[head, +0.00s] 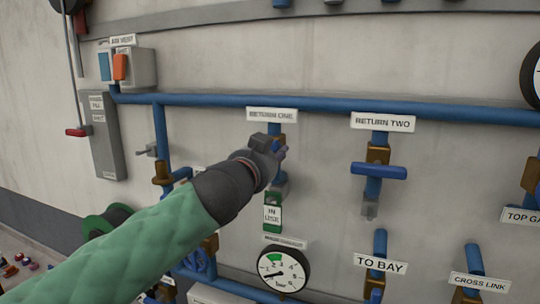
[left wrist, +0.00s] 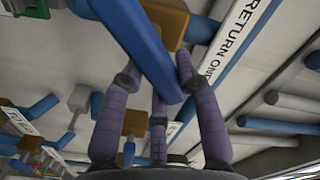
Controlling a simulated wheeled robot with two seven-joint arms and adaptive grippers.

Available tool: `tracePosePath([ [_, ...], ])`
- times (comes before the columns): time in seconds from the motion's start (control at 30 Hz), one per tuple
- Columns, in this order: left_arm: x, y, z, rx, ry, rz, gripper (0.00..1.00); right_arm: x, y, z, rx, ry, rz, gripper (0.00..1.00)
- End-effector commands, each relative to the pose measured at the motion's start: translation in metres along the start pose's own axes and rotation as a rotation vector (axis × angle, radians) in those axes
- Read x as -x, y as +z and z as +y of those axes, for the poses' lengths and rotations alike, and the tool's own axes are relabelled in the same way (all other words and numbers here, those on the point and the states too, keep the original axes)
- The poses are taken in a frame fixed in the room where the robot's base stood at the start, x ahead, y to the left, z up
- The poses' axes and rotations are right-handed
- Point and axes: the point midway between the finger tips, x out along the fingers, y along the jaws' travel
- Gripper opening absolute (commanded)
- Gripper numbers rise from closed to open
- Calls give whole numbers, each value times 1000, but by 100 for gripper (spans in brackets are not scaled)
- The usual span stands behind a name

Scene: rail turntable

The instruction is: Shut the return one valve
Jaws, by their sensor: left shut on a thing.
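The return one valve is under the "RETURN ONE" label (head: 271,115), on a short pipe dropping from the blue header. My left gripper (head: 281,152) covers most of it in the head view. In the left wrist view its blue bar handle (left wrist: 135,45) runs between my left gripper's fingers (left wrist: 158,85), which are shut on it. The brass valve body (left wrist: 168,22) shows behind the handle. The handle lies at an angle across the pipe; its exact turn is hard to tell. My right gripper is not in view.
The return two valve's blue handle (head: 379,171) lies crosswise to the right. An "IN USE" tag (head: 272,217) and a pressure gauge (head: 283,270) are below my gripper. The blue header pipe (head: 320,104) runs above. Bare wall lies between the two valves.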

Motion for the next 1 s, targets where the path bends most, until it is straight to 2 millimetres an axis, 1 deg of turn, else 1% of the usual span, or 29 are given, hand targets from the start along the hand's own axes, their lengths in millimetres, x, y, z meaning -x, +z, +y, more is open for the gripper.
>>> tracePosePath([
  [0.03, 0, 1, 3, -46, 1, 0, 0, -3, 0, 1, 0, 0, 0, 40],
  [0.3, 0, 4, 10, -302, 2, -1, 0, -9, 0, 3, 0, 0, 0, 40],
  [0.6, 0, 8, 14, -547, 2, -1, 0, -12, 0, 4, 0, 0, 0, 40],
  [0.8, 0, 10, 16, -658, 2, -1, 0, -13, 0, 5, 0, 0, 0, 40],
  [1.0, 0, 11, 17, -721, 2, -1, 0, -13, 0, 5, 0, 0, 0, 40],
])
